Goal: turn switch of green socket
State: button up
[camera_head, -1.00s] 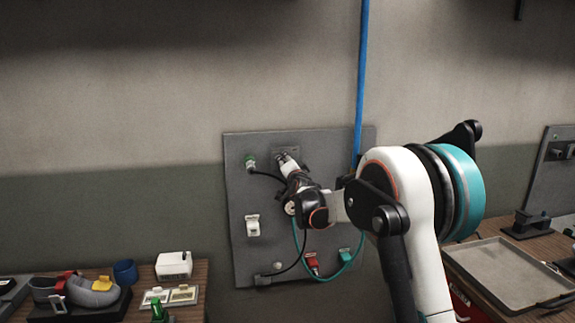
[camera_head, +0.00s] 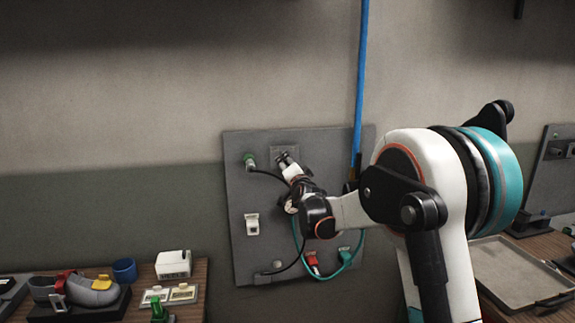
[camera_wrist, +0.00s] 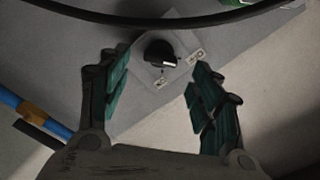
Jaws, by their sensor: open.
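A grey panel (camera_head: 240,195) hangs on the wall. My gripper (camera_head: 284,160) is in front of this plate. In the wrist view my gripper (camera_wrist: 158,88) is open, its teal-padded fingers on either side of the switch, apart from it.
The black cable (camera_wrist: 150,20) arcs across the top of the wrist view. A red plug (camera_head: 312,262), a green plug (camera_head: 344,253) and a white switch (camera_head: 252,224) are lower on the panel. A blue pipe (camera_head: 361,90) runs down the wall. Benches stand left and right.

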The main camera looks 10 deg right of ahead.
jog(key=s, duration=0.7)
jog(key=shift+s, duration=0.2)
jog(key=s+a+f+n+g+y+b, duration=0.15)
jog(key=s+n+g, duration=0.4)
jog(key=s, duration=1.55)
jog(key=s+f+n+g+b, duration=0.1)
jog(key=s+f, duration=0.4)
jog(key=s, duration=0.4)
jog(key=s+d+f+n+g+h+b, duration=0.1)
jog(key=s+f+n+g, duration=0.1)
jog(key=s+f, duration=0.3)
jog(key=s+f+n+g+b, duration=0.1)
jog(key=s+f, duration=0.3)
jog(key=s, duration=0.9)
jog(key=shift+s+d+f+n+g, duration=0.3)
jog(key=shift+f+n+g, duration=0.1)
jog(key=shift+n+g, duration=0.3)
